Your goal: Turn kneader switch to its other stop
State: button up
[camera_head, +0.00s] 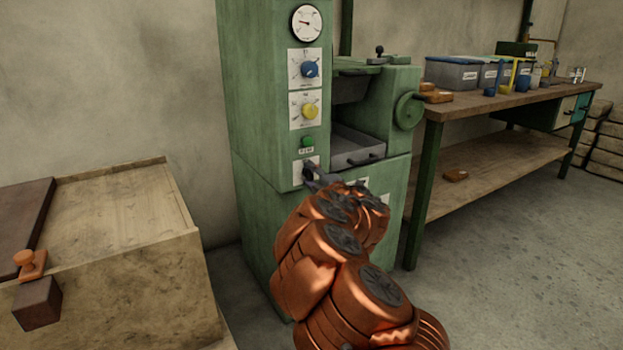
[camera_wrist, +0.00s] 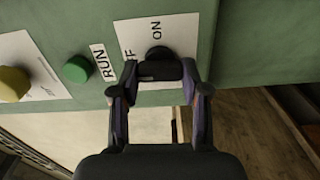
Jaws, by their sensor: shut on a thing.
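The kneader switch (camera_wrist: 158,68) is a small black knob on a white plate marked ON, with a second label partly hidden so that only "FF" reads. It sits low on the green kneader's front panel (camera_head: 259,105). My gripper (camera_wrist: 160,76) is shut on the knob, one dark finger on each side. In the head view my gripper (camera_head: 313,180) reaches the panel below the green button, and it hides most of the switch. The knob's bar lies across the wrist view; which label it points to I cannot tell.
Close by on the panel are a green RUN button (camera_wrist: 76,69), a yellow knob (camera_head: 310,111) and a blue knob (camera_head: 310,69). A handwheel (camera_head: 409,111) juts out at the right. A wooden chest (camera_head: 120,250) stands left, a workbench (camera_head: 470,103) right.

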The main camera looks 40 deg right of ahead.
jog(key=shift+f+n, duration=0.1)
jog(key=shift+n, duration=0.2)
jog(key=o, duration=1.1)
jog(key=shift+o, duration=0.2)
jog(key=shift+s, duration=0.1)
jog(key=s, duration=1.1)
jog(key=shift+s+a, duration=0.35)
jog(key=shift+a, duration=0.05)
